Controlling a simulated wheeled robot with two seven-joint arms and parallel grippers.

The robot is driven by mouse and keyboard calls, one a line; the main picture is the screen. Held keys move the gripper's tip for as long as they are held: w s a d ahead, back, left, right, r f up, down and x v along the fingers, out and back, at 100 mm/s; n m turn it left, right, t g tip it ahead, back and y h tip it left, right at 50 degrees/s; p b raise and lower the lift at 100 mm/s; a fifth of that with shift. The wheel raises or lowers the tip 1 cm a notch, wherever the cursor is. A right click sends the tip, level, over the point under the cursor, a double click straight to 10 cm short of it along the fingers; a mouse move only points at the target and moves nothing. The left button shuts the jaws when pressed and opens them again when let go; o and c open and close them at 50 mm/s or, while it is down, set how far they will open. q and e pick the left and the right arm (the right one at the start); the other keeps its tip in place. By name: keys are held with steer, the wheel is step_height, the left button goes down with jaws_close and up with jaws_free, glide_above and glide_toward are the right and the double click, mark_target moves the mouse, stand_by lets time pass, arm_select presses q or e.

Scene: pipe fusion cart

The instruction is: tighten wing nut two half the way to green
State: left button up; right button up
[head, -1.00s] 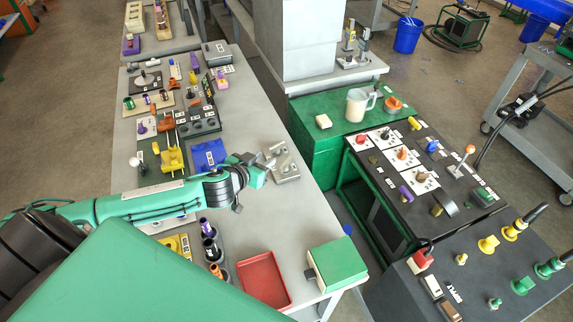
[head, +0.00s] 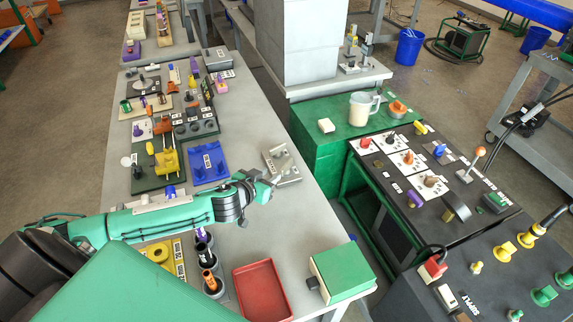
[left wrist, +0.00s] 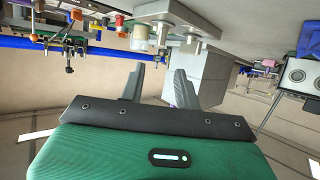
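My left gripper (head: 265,187) is above the grey table, just in front of a grey metal bracket (head: 283,164). In the left wrist view its two dark fingers (left wrist: 163,90) stand apart with nothing between them. I cannot pick out wing nut two for certain. Small coloured knobs and handles stand on white cards on the black panel (head: 398,192) to the right, including a brown knob (head: 430,180) and an orange knob (head: 408,157); the labels are too small to read. My right gripper does not show.
A red tray (head: 262,290) and a green-topped box (head: 341,272) sit at the table's near end. A blue tray (head: 208,162) and a yellow fixture (head: 168,160) lie left of my gripper. A jug (head: 360,107) stands on the green cabinet (head: 318,141).

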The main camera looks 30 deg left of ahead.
mark_target(285, 165)
arm_select(q)
steer(key=p+x, duration=0.2)
steer(key=x, duration=0.8)
steer(key=shift+w+r, duration=0.1)
steer(key=shift+x, duration=0.75)
jaws_close()
